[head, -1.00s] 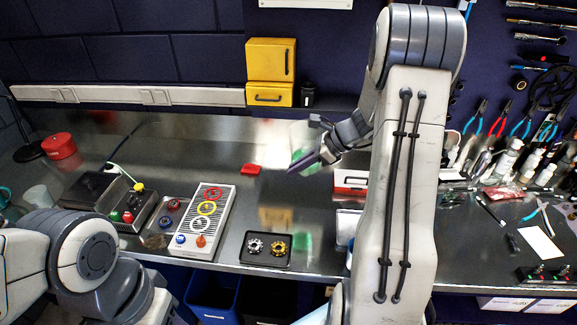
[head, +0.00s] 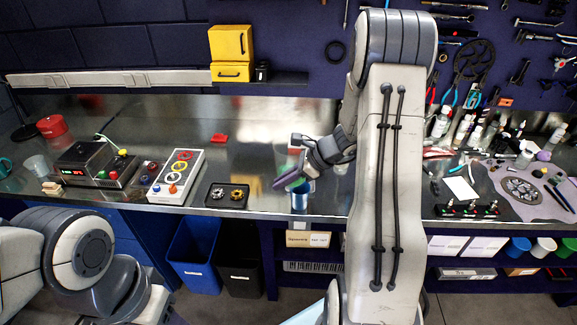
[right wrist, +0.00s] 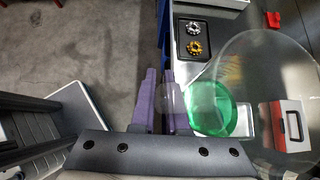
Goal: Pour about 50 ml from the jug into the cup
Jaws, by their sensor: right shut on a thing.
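My right gripper (head: 282,184) is shut and holds a clear jug (right wrist: 262,62) with green liquid (right wrist: 208,108) over the front of the bench. In the right wrist view, the jug's round outline spreads to the right of my purple fingers (right wrist: 165,112). In the head view, the jug is mostly hidden by the gripper, with a little green showing beside the fingers. A small blue shape (head: 299,203) shows just below the gripper; I cannot tell what it is. A clear cup (head: 38,165) stands at the far left of the bench. My left gripper is out of view.
A dark tray (head: 228,196) with two gear rings and a control panel (head: 176,178) with coloured rings are left of the gripper. A red-and-white case (right wrist: 292,125) lies beyond the jug. Blue (head: 196,252) and black bins stand below the bench's front edge.

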